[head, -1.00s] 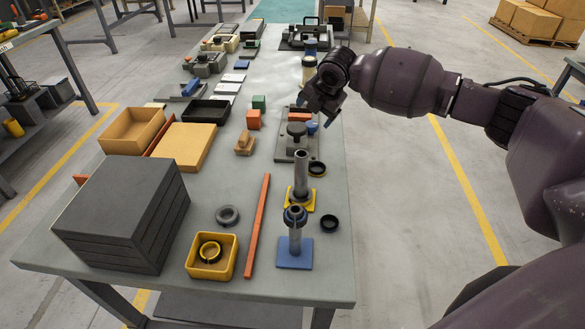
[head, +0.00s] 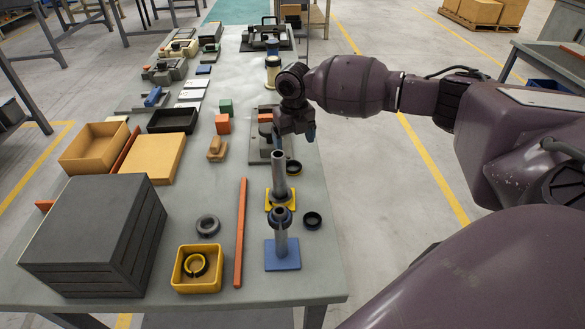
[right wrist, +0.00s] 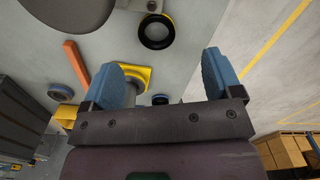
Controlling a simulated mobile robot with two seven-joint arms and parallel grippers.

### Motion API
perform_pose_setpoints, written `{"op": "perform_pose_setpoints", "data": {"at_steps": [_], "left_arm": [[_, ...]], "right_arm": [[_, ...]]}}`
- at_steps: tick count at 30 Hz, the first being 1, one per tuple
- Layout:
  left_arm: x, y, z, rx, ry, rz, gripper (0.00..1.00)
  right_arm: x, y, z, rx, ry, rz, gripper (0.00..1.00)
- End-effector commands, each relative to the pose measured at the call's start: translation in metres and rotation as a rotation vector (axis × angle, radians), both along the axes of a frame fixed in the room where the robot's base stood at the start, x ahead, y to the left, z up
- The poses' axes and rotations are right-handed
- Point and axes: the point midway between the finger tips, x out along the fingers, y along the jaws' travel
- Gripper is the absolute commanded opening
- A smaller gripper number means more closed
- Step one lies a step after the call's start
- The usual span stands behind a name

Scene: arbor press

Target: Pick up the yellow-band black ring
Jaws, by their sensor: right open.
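The yellow-band black ring (head: 293,168) lies flat on the table, just right of the grey post on the yellow base. It also shows at the top centre of the right wrist view (right wrist: 142,40), with its yellow edge at the outside. My right gripper (head: 296,136) is just behind the ring, above the table. Its blue fingers (right wrist: 166,80) are spread and empty, and the ring lies ahead of the gap between them, apart from both. My left gripper is not in view.
The grey post on the yellow base (head: 279,175) stands close by, with a post on a blue base (head: 282,255) nearer. Another black ring (head: 312,220) lies to their right. A yellow bin (head: 177,280) holds a ring. An orange bar (head: 240,230) lies left of the posts.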

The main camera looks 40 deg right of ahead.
Motion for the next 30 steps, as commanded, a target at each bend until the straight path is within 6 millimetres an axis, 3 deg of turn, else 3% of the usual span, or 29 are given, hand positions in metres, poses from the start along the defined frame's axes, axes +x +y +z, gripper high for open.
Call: {"op": "perform_pose_setpoints", "data": {"at_steps": [3, 11, 21, 29, 30], "left_arm": [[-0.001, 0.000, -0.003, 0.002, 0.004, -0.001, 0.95], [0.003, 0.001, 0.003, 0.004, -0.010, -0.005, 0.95], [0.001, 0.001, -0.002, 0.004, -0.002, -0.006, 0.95], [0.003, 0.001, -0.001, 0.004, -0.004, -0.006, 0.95], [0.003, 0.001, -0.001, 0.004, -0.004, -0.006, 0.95]], "right_arm": [[-0.001, 0.000, -0.020, -0.001, 0.002, -0.001, 0.85], [-0.002, 0.002, -0.035, 0.000, 0.000, -0.001, 0.85], [-0.008, 0.008, -0.077, 0.000, 0.001, -0.002, 0.85], [-0.007, 0.008, -0.080, 0.000, -0.002, -0.001, 0.85], [-0.007, 0.008, -0.080, 0.000, -0.002, -0.002, 0.80]]}}
